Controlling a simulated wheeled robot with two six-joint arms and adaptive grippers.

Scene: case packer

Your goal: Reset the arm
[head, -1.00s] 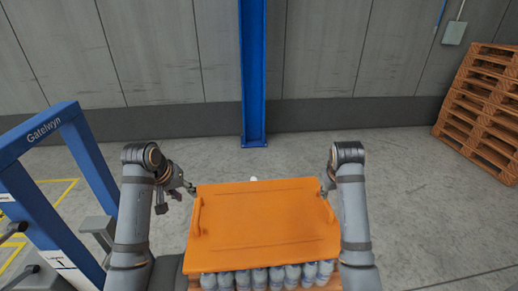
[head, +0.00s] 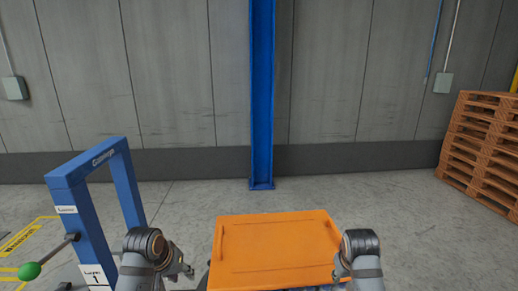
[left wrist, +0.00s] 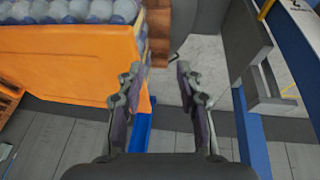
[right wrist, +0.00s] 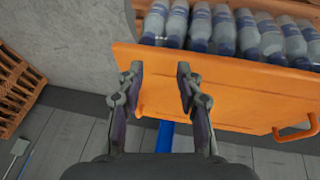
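An orange panel (head: 275,248) with raised edges stands low in the middle of the head view, between my two arms. My left gripper (head: 188,270) is just left of the panel, apart from it in the head view. In the left wrist view its fingers (left wrist: 160,72) are spread with nothing between them, and the panel (left wrist: 70,65) lies to the left. My right gripper (right wrist: 158,72) is open and empty in the right wrist view, with the panel's face (right wrist: 225,95) behind its fingers. In the head view the right fingers are hard to make out.
Several bottles (right wrist: 222,30) stand in rows behind the panel. A blue frame (head: 70,190) with a green-knobbed lever (head: 30,271) is at the left. Wooden pallets (head: 485,150) are stacked at the right. A blue post (head: 262,100) stands at the wall. Floor beyond the panel is clear.

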